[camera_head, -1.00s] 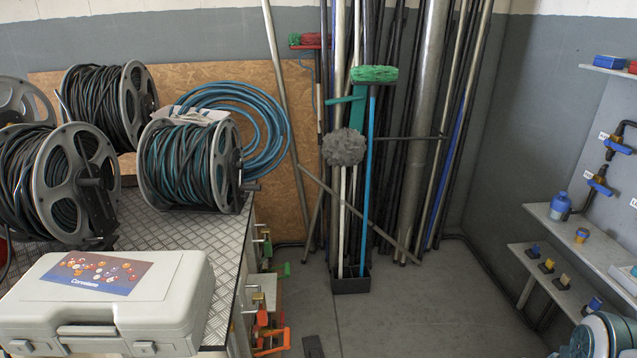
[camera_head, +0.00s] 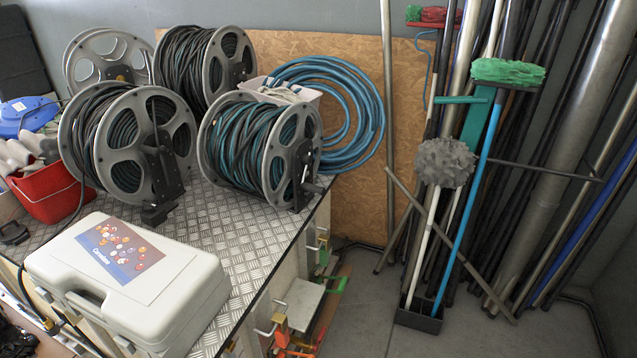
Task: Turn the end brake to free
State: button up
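Several hose reels stand on the metal tread-plate bench top (camera_head: 225,262). The front left reel (camera_head: 125,140) has grey side discs, dark hose and a black stand. The front right reel (camera_head: 262,150) holds black and teal hose, with a black bracket and a crank-like part (camera_head: 312,187) at its right side. A third reel (camera_head: 205,70) stands behind them, and a paler reel (camera_head: 105,62) stands at the back left. I cannot pick out the end brake or its setting at this size. My gripper is not in view.
A light grey case (camera_head: 125,285) lies at the bench's front left. A red bucket (camera_head: 58,190) stands left of the reels. A coiled blue hose (camera_head: 350,110) leans on the board behind. Poles and brooms (camera_head: 470,200) stand at right; clamps (camera_head: 290,335) hang below the bench edge.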

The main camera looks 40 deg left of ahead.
aim_at(309, 195)
jog(key=u, duration=0.8)
jog(key=i, duration=0.7)
jog(key=u, duration=0.95)
jog(key=i, duration=0.6)
jog(key=z, duration=0.05)
